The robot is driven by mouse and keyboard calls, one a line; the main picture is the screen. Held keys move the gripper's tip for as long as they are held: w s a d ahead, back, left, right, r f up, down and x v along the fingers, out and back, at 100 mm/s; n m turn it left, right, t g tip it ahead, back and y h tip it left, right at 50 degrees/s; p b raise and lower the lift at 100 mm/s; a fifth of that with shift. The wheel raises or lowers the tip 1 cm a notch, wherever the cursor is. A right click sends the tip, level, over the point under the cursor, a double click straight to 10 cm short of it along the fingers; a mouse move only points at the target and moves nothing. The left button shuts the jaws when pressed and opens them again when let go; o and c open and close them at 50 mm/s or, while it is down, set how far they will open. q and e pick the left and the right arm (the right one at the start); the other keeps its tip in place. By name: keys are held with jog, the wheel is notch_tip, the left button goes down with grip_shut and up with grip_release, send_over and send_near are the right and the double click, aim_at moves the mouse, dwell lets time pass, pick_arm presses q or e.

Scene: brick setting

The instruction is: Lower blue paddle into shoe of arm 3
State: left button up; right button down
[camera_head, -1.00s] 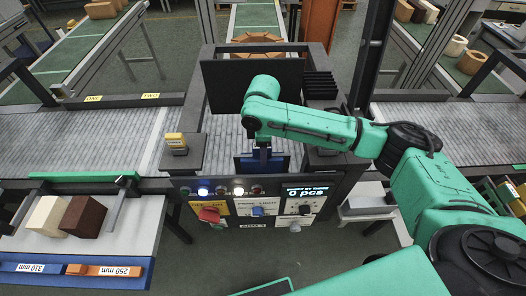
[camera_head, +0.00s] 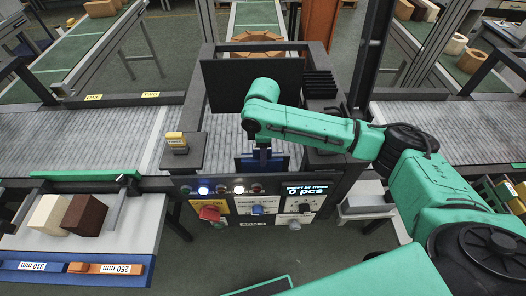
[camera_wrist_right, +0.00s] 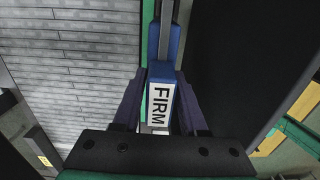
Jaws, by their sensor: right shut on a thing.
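The blue paddle (camera_head: 276,164) stands at the front of the dark machine frame, below my right gripper (camera_head: 263,155). In the right wrist view, the blue paddle's stem (camera_wrist_right: 161,84) carries a white label reading FIRM. My right gripper (camera_wrist_right: 160,112) is shut on this stem, with a dark finger on each side. The paddle's lower edge and the shoe of arm 3 are hidden or cannot be told apart, so I cannot tell whether the paddle is seated. My left gripper is not in view.
A control panel (camera_head: 262,206) with a red knob, a blue knob and a lit display is on the machine front. A dark upright plate (camera_head: 228,88) stands behind the paddle. Roller conveyors (camera_head: 70,135) run on both sides. Two blocks (camera_head: 84,215) lie on the left table.

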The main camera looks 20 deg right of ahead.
jog(key=shift+f+b, duration=1.55)
jog(key=shift+f, duration=2.05)
jog(key=shift+c, duration=1.8)
grip_release()
notch_tip(320, 180, up, 14)
jog(key=b, duration=0.3)
jog(key=shift+r, duration=0.3)
